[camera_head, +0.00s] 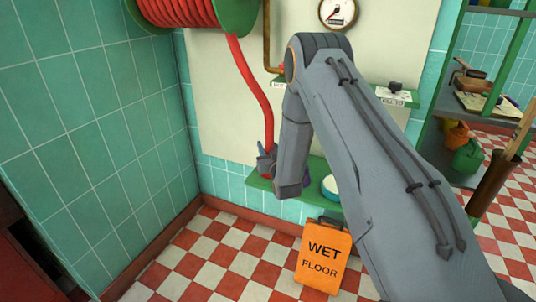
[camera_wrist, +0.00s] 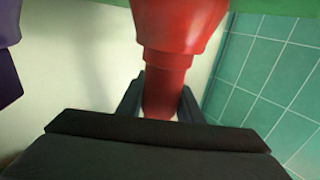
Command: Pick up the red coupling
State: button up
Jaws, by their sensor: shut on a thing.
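The red coupling (camera_wrist: 172,65) fills the upper middle of the wrist view, with a wide body and a narrower neck. My gripper (camera_wrist: 161,103) has one dark finger on each side of the neck and is shut on it. In the head view my wrist hangs in front of the low green shelf (camera_head: 300,208) by the wall. A red hose (camera_head: 255,85) runs down from the reel to that spot. The coupling cannot be clearly told apart from the hose end there.
A purple thing (camera_wrist: 8,55) stands left of the coupling in the wrist view. An orange wet-floor sign (camera_head: 323,262) stands on the checkered floor below. A hose reel (camera_head: 185,10) hangs above; a green rack (camera_head: 440,110) is at right.

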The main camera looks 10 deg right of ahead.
notch_tip(320, 180, up, 10)
dwell(0.5)
jog(key=shift+s, duration=0.1)
